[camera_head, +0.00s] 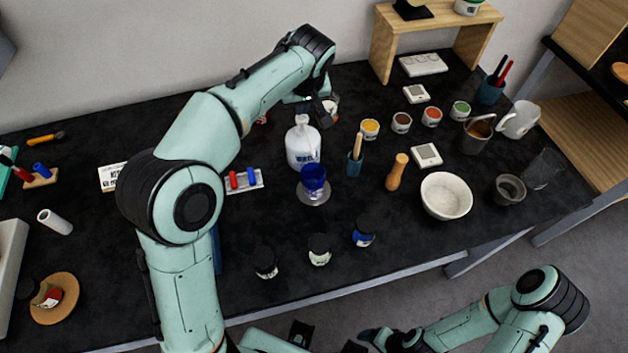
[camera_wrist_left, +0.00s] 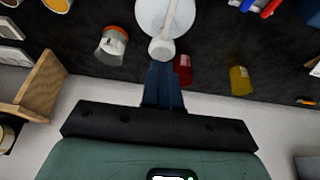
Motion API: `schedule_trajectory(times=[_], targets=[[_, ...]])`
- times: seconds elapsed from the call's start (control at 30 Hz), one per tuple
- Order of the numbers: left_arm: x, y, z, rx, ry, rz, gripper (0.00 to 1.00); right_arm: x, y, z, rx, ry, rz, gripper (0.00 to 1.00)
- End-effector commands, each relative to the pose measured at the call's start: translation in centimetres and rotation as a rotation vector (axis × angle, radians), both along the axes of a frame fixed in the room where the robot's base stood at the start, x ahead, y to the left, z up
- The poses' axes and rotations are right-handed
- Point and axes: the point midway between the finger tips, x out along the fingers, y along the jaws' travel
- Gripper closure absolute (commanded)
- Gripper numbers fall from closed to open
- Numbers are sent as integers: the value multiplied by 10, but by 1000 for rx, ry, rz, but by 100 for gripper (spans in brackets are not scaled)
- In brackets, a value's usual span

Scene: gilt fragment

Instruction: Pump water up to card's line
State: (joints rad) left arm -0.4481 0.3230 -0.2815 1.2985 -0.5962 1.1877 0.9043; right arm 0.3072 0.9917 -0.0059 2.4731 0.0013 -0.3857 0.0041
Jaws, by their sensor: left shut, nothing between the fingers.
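A white pump bottle (camera_head: 302,148) with dark lettering stands upright mid-table. A dark blue cup (camera_head: 314,178) stands just in front of it on a round grey disc (camera_head: 314,198). A white card (camera_head: 111,177) with dark print lies at the left, partly behind my arm. My left gripper (camera_head: 322,116) is behind the bottle top. In the left wrist view its shut, empty fingers (camera_wrist_left: 162,72) point at the white pump head (camera_wrist_left: 162,47); I cannot tell whether they touch. My right gripper (camera_head: 376,338) is low at the front edge, its jaws unclear. The water level in the cup is not readable.
A blue holder (camera_head: 355,163) with a wooden-handled tool and a wooden pestle (camera_head: 397,172) stand right of the cup. Small jars (camera_head: 319,250) stand along the front. A white bowl (camera_head: 446,195) is at the right. A red-and-blue marker tray (camera_head: 243,181) lies left of the cup.

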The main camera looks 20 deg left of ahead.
Motion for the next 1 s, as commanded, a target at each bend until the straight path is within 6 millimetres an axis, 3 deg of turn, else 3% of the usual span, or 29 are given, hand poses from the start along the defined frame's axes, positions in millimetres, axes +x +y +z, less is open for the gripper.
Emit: schedule_trajectory(times=[0.37, 1.0], targets=[[0, 0, 5, 0, -2, 1, 100, 2, 0, 3, 0, -2, 0, 18], [1, 0, 63, 0, -4, 0, 100, 33, 0, 46, 0, -37, 0, 18]])
